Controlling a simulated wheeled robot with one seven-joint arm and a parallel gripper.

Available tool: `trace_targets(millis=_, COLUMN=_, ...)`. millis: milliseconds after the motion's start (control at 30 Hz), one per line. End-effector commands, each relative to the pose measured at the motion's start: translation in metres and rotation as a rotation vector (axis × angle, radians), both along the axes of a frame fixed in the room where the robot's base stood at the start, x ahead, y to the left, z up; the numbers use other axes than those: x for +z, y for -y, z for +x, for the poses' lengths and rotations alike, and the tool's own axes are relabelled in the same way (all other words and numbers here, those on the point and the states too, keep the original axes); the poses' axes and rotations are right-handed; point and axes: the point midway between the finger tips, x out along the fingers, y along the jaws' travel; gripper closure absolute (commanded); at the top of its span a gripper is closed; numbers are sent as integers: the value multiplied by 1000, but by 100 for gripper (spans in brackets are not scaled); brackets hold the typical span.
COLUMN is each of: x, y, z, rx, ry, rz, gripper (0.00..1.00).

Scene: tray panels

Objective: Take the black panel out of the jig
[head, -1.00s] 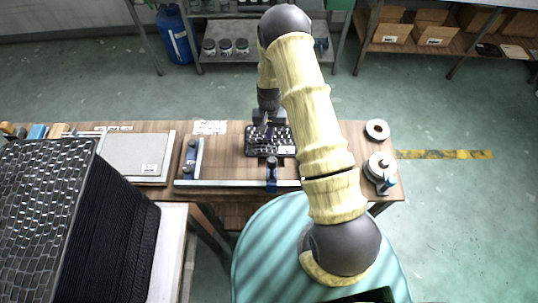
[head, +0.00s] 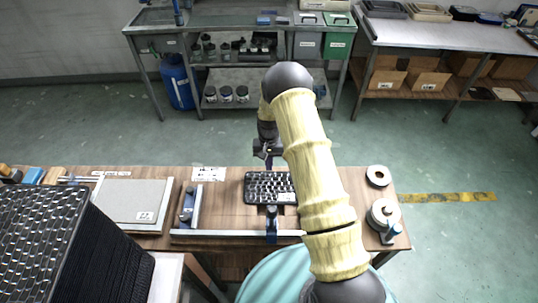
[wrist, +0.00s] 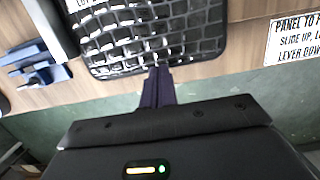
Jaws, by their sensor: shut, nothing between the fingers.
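The black panel (head: 262,187), with a grid of shiny cells and a white label, lies flat on the wooden bench in the jig. It also shows in the wrist view (wrist: 150,38). The jig's metal rail (head: 215,237) runs along the front, with a blue-and-black clamp (head: 271,224) at the panel's front edge and a side stop (head: 190,205) to the left. My gripper (head: 268,166) is at the panel's far edge. In the wrist view its fingers (wrist: 158,72) are together and empty, by that edge; contact is unclear. My arm hides the jig's right part.
A grey plate (head: 130,200) lies to the left, and a tall stack of black gridded panels (head: 35,225) stands at front left. Tape rolls (head: 378,176) sit at the right end. A blue fitting (wrist: 38,65) shows in the wrist view. Printed labels (head: 208,173) lie behind.

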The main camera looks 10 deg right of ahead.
Motion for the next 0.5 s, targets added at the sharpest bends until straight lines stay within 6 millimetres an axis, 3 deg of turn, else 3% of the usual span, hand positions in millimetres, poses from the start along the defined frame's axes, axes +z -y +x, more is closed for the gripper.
trace_targets(millis=300, x=-3, y=9, z=43, rx=0, ry=2, rz=0, gripper=100)
trace_targets(millis=500, x=-1, y=12, z=57, rx=0, ry=0, rz=-1, gripper=100)
